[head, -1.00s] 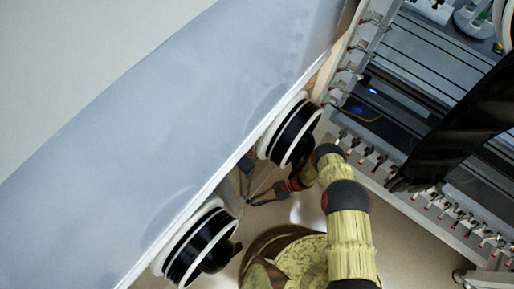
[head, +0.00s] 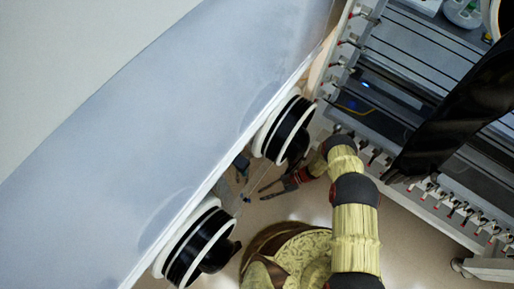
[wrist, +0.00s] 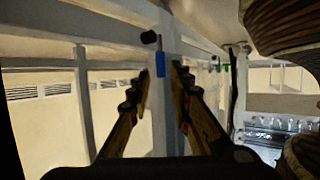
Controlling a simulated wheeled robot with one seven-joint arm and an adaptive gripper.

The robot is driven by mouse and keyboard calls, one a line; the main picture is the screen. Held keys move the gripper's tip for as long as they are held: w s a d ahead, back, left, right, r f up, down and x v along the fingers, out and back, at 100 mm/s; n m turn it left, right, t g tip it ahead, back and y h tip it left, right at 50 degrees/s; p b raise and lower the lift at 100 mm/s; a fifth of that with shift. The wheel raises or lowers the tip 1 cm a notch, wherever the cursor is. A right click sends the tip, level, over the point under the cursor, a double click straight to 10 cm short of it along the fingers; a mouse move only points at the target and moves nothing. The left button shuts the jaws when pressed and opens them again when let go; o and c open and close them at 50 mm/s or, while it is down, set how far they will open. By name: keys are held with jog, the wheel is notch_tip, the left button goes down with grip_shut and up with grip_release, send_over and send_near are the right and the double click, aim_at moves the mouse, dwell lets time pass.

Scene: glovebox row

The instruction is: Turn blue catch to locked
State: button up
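The blue catch (wrist: 160,62) shows in the wrist view as a small blue piece on a pale upright post, just beyond and between my fingertips. A small blue spot (head: 246,198) in the head view, beside the wall between two black-and-white round ports, may be the same catch. My gripper (wrist: 162,76) is open and empty, its two dark fingers spread with a clear gap. In the head view my gripper (head: 268,194) points left towards that spot, apart from it. The catch's exact angle is too small to tell.
A dark round knob (wrist: 148,37) sits just above the blue catch. A green piece (wrist: 224,67) is farther right. Two round ports (head: 287,128) (head: 196,246) stick out of the wall near my arm. A rack with red-tipped fittings (head: 440,196) stands at right.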

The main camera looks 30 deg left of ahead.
jog(key=v, duration=0.6)
jog(key=shift+s, duration=0.15)
dwell(0.7)
